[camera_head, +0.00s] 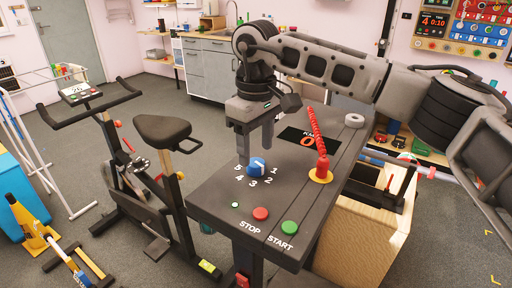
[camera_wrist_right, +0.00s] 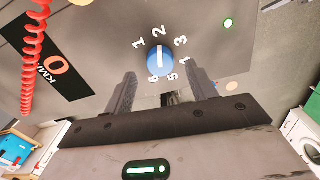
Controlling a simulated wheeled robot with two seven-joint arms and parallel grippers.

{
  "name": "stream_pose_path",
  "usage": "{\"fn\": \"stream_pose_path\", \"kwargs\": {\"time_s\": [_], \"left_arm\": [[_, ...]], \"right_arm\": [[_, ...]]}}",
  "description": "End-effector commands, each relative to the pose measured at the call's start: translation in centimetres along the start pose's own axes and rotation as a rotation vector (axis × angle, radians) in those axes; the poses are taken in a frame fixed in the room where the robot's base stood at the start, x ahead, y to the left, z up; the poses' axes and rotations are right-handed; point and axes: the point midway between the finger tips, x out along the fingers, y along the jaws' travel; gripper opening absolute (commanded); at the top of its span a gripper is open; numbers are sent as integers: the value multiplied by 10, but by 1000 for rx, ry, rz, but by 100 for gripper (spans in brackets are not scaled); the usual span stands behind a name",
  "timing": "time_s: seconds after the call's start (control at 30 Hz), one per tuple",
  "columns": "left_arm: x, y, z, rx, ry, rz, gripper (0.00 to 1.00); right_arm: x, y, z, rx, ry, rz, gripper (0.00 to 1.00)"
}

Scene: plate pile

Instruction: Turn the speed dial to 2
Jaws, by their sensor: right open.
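The blue speed dial (camera_head: 257,166) sits on the dark console among printed white numbers. It also shows in the right wrist view (camera_wrist_right: 160,61), with a white line across its face. There one end of the line is toward the 2 and the other toward the gap between 5 and 6; I cannot tell which end is the pointer. My right gripper (camera_head: 254,152) points down close to the dial, fingers apart and empty. In the right wrist view the dial appears just beyond the gap between the fingertips (camera_wrist_right: 160,78). Contact cannot be told. My left gripper is not in view.
The console (camera_head: 213,196) carries a red STOP button (camera_head: 261,213), a green START button (camera_head: 289,227) and a red coiled cord (camera_head: 315,130) on a red plug over a yellow ring. An exercise bike (camera_head: 150,190) stands at left. A wooden crate (camera_head: 345,245) is at right.

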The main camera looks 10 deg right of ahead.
Motion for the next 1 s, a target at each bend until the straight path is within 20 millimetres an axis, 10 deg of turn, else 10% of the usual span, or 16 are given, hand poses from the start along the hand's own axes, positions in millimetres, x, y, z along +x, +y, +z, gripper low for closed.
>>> {"fn": "stream_pose_path", "kwargs": {"time_s": [0.43, 1.0], "left_arm": [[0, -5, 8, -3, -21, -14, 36], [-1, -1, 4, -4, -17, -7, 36]], "right_arm": [[-105, 0, 0, 0, 5, 1, 57], [-127, -1, 1, 2, 2, 1, 57]]}}
